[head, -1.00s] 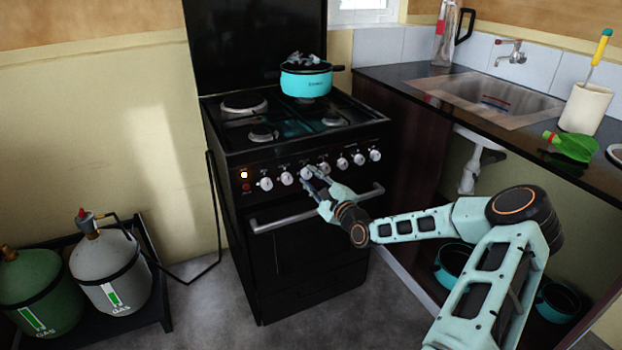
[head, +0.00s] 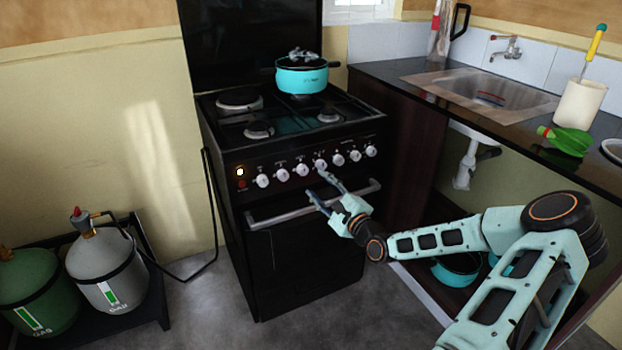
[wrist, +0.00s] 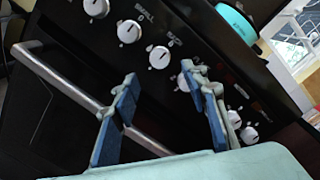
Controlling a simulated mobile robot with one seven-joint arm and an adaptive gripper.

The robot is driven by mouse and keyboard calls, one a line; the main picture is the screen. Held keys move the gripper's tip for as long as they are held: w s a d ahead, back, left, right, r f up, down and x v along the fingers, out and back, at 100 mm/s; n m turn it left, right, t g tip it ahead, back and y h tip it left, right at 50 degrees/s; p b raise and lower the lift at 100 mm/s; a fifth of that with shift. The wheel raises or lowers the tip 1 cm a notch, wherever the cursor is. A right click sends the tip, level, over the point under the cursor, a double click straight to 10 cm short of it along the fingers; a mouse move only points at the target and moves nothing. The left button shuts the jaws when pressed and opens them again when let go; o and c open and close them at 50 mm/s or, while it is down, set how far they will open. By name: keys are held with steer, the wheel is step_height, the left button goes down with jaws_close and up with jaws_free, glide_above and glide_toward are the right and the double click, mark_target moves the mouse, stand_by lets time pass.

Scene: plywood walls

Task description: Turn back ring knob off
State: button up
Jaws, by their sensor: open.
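The black stove (head: 300,250) carries a row of several white knobs on its front panel. A middle knob (head: 320,165) is just above my gripper's upper fingertip in the head view. The wrist view shows knobs (wrist: 159,57) running diagonally, with pointer marks; the labels are too small to tell surely which is the back ring knob. My gripper (head: 315,182) is open and empty, below the knob row and in front of the oven handle (head: 312,205). In the wrist view the fingers (wrist: 160,80) are spread apart, and the right finger overlaps a knob (wrist: 183,82).
A turquoise pot (head: 302,78) stands on a back ring. The counter with sink (head: 480,90) is to the right, with an open space below. Gas bottles (head: 105,270) stand at left; bare floor lies in front.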

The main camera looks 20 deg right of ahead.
steer(key=shift+s+d, duration=0.15)
steer(key=shift+s, duration=1.05)
steer(key=shift+s+d, duration=0.1)
steer(key=shift+s, duration=1.05)
